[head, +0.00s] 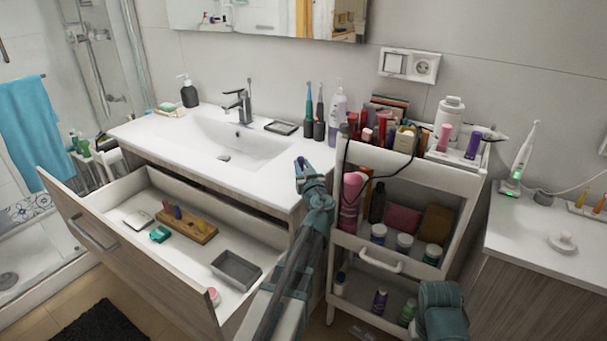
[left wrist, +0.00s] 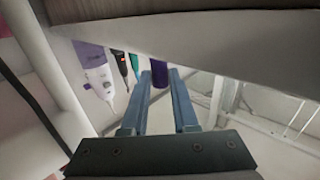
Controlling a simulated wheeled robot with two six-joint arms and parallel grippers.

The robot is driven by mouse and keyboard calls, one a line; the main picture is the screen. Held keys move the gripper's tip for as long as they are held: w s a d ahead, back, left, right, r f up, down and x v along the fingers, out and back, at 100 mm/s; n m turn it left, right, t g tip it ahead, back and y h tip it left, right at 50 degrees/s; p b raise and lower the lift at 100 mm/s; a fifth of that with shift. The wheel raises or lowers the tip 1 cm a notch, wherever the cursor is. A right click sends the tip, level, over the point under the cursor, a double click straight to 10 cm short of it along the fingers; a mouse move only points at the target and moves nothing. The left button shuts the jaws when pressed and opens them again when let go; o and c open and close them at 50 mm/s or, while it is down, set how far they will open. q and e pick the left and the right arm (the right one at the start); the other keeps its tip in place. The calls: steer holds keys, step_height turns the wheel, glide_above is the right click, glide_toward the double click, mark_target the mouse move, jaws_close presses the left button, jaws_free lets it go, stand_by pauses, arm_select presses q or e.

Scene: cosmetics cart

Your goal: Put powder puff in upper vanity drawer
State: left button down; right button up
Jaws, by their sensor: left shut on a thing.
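The upper vanity drawer (head: 120,262) is pulled wide open below the sink counter. My left gripper (head: 302,163) is raised at the counter's front right corner, between the drawer and the cart. It is shut on a small dark purple item, which also shows between the fingers in the left wrist view (left wrist: 160,72). Its shape is mostly hidden, and I cannot tell whether it is the powder puff. A white round thing with a knob (head: 562,243) lies on the right counter. Only a teal part of my right arm shows at the lower right; its fingers are out of view.
The drawer holds a wooden block with small bottles (head: 186,226), a grey tray (head: 236,269), and a green item (head: 160,235). Its floor has bare room between them. A white cart (head: 372,240) full of cosmetics stands close right of my left arm.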

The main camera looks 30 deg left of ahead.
arm_select(q)
steer(key=shift+a+f, duration=0.1)
steer(key=shift+f, duration=0.1)
steer(key=shift+f, duration=0.15)
steer(key=c, duration=0.7)
jaws_free()
steer(key=shift+r, duration=0.25)
steer(key=v, duration=1.2)
